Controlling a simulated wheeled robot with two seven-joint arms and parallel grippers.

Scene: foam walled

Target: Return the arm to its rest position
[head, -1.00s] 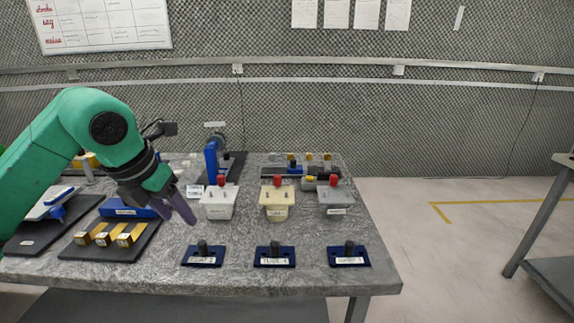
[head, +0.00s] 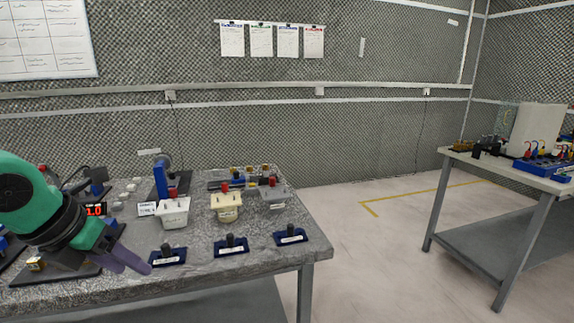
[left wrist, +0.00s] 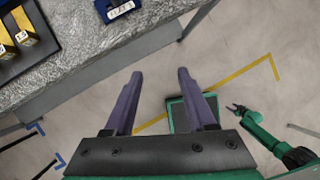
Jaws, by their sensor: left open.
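My left arm comes in from the left in the head view, with its green links and dark wrist. My left gripper (head: 128,260) hangs at the front left of the grey stone-topped table. In the left wrist view, the same gripper (left wrist: 160,95) has its two purple fingers apart with nothing between them.
The table (head: 230,262) carries a white container (head: 173,213), a cream container (head: 226,208), a grey container (head: 273,198) and blue-based blocks (head: 231,244) along its front. A second table (head: 500,172) stands at right. Open floor (head: 380,225) lies between them.

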